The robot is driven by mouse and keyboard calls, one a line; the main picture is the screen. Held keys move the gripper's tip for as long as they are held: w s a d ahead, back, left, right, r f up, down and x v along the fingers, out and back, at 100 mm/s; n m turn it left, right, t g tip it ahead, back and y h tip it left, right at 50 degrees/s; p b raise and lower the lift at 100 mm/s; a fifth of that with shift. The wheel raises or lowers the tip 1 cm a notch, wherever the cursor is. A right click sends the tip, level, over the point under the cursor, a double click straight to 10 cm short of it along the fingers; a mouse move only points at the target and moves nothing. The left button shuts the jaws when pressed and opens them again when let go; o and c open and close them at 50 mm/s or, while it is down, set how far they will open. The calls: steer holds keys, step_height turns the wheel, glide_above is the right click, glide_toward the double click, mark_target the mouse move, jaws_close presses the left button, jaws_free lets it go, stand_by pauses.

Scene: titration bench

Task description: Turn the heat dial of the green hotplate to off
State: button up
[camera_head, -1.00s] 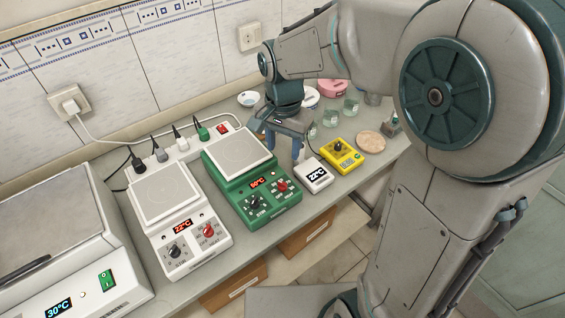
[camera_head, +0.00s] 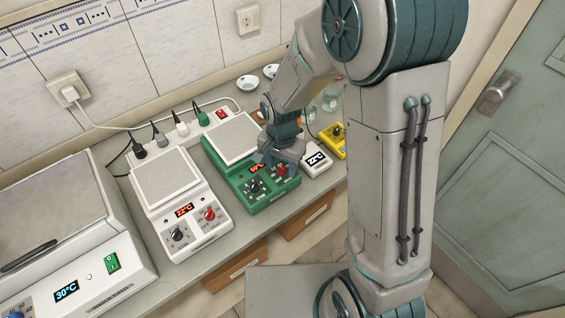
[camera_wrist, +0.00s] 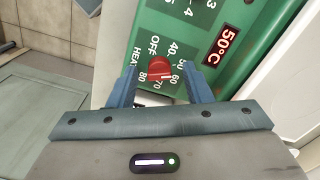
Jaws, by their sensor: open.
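The green hotplate (camera_head: 262,201) stands on the bench with a pale square top. Its red heat dial (camera_wrist: 160,69) sits between my two blue fingertips in the wrist view, with a visible gap on each side. A white mark on the dial seems to face the 60–70 side of the scale, away from OFF. The hotplate's display (camera_wrist: 230,45) reads 50°C. My gripper (camera_head: 280,167) is open and over the front right of the hotplate in the head view, where it partly covers the display and red dial. The black stir dial (camera_head: 255,186) is left of it.
A white hotplate (camera_head: 189,237) reading 22°C, with black and red dials, stands close on the left. Cables run behind.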

jaws_close()
steer(key=shift+n, duration=0.3)
steer(key=n+b, duration=0.2)
steer(key=n, duration=0.1)
steer(key=shift+f+n, duration=0.1)
steer(key=shift+n, duration=0.2)
steer(key=n+b, duration=0.1)
steer(key=n, duration=0.9)
steer(key=shift+n, duration=0.4)
steer(key=shift+n+p, duration=0.7)
steer(key=shift+n, duration=1.6)
